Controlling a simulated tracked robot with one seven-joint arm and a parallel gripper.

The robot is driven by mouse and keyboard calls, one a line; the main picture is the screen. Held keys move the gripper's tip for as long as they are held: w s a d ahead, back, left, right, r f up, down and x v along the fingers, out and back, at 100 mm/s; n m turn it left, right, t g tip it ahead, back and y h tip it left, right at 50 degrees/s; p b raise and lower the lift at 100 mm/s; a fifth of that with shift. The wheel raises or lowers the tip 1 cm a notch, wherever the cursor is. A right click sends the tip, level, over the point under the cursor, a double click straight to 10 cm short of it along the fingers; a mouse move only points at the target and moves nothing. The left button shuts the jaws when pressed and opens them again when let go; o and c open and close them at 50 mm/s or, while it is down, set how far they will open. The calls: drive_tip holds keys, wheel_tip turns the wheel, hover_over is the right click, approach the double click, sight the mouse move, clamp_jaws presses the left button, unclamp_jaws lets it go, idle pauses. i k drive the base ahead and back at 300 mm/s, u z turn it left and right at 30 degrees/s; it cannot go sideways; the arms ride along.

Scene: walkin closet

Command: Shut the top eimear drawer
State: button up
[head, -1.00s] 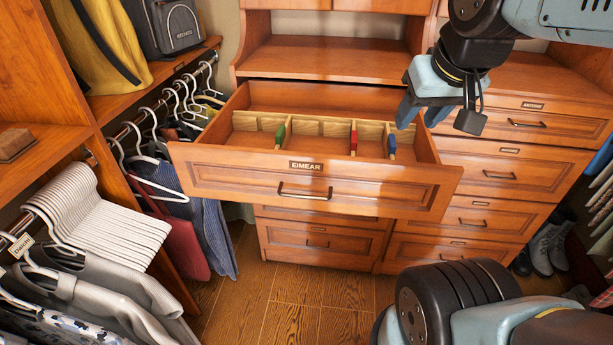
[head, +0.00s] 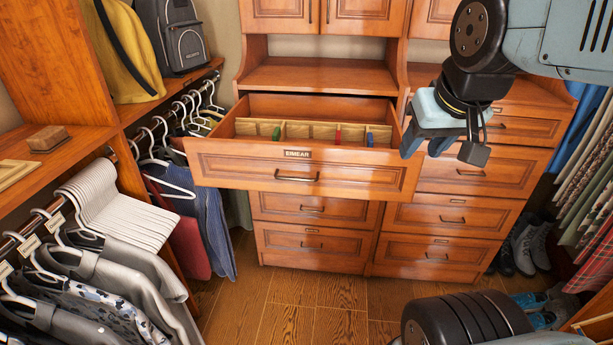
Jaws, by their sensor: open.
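The top drawer labelled EIMEAR (head: 240,177) is pulled far out of the wooden dresser, in the middle of the head view. Its front carries a dark label plate and a metal bar handle (head: 297,176). Inside are a light wood divider and small green, red and blue items. My gripper (head: 424,150) is open and empty at the right end of the drawer front. It overlaps the front's right edge in the picture; I cannot tell whether it touches.
Closed drawers (head: 318,210) lie below and to the right. Hanging clothes on white hangers (head: 118,205) line the left, close to the drawer's left end. A shelf with a grey backpack (head: 172,38) is above them. Shoes (head: 535,245) stand at right.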

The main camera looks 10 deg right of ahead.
sight(240, 152)
drive_tip(key=u, duration=0.45)
drive_tip(key=i, duration=0.55)
drive_tip(key=u, duration=1.2)
drive_tip(key=k, duration=0.75)
drive_tip(key=z, duration=0.85)
